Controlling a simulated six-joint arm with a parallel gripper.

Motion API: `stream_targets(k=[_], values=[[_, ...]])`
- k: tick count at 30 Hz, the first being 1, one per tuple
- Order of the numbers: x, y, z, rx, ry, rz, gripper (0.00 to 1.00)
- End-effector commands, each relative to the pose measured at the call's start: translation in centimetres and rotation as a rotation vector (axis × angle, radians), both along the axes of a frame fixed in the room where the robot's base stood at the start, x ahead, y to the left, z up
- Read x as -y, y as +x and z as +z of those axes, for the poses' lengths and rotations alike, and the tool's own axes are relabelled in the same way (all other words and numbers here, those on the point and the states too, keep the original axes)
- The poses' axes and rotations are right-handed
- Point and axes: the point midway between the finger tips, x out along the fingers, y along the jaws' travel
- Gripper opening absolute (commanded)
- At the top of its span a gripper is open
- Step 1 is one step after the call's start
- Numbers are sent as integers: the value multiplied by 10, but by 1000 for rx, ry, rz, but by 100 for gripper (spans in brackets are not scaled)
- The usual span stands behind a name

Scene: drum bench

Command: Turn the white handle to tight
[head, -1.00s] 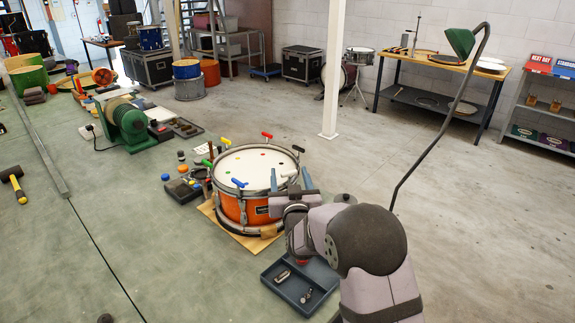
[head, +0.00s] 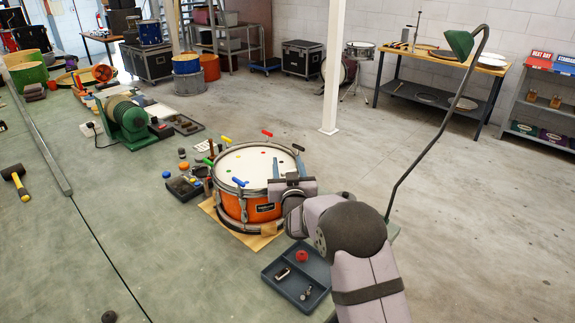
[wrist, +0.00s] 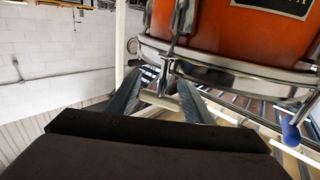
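The orange drum (head: 230,205) with a white head stands on a wooden board. It also fills the top of the wrist view (wrist: 235,22). The white handle (wrist: 160,99) is a T-bar on a metal rod at the drum's rim. In the head view my gripper hides it. My gripper (head: 288,166) is at the drum's right front rim, its fingers pointing away from the camera. In the wrist view my gripper (wrist: 161,92) has its fingers spread, one at each end of the white bar. Whether they press on it is unclear.
Other rim handles are blue (head: 239,182), green (head: 208,162), yellow (head: 225,141), red (head: 267,133) and black (head: 298,148). A grey tray (head: 275,289) with a red knob and metal parts lies in front. A lamp arm (head: 437,140) rises at the right. Open bench lies left.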

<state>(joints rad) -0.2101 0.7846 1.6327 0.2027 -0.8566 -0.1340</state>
Motion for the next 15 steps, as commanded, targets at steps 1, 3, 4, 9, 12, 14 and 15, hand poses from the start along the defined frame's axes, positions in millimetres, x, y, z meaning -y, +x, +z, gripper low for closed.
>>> stream_targets(k=[1, 3, 4, 9, 12, 14, 15], values=[[0, 0, 0, 0, 0, 0, 33], [0, 0, 0, 0, 0, 0, 19], [0, 0, 0, 0, 0, 0, 19], [0, 0, 0, 0, 0, 0, 19], [0, 0, 0, 0, 0, 0, 19], [0, 0, 0, 0, 0, 0, 19], [0, 0, 0, 0, 0, 0, 19]])
